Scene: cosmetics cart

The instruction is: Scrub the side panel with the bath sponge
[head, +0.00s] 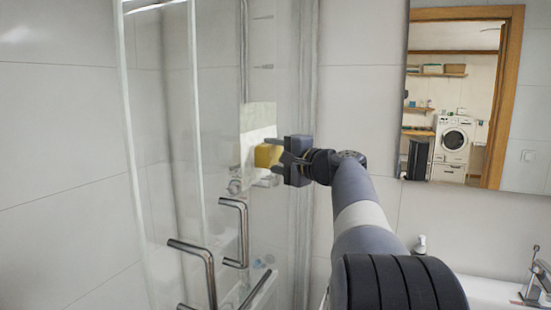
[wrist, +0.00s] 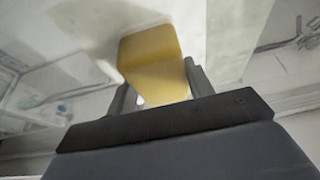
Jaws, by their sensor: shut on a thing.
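My gripper (head: 283,160) is shut on the yellow bath sponge (head: 266,154), near the middle of the head view. In the wrist view the sponge (wrist: 152,62) sits between the two dark fingers, its far end sticking out past them. The side panel (head: 283,85) is the clear glass behind the sponge. A pale, cloudy rectangular patch (head: 257,118) shows on it, with the sponge over its lower right part. The sponge is at or very close to the panel; I cannot tell whether it touches. The part of the patch behind the sponge and gripper is hidden.
Bent metal door handles (head: 236,232) stand out from the glass below and left of my gripper. A mirror (head: 473,95) hangs on the tiled wall at the right. A basin (head: 490,291) with a tap (head: 535,287) is at the lower right.

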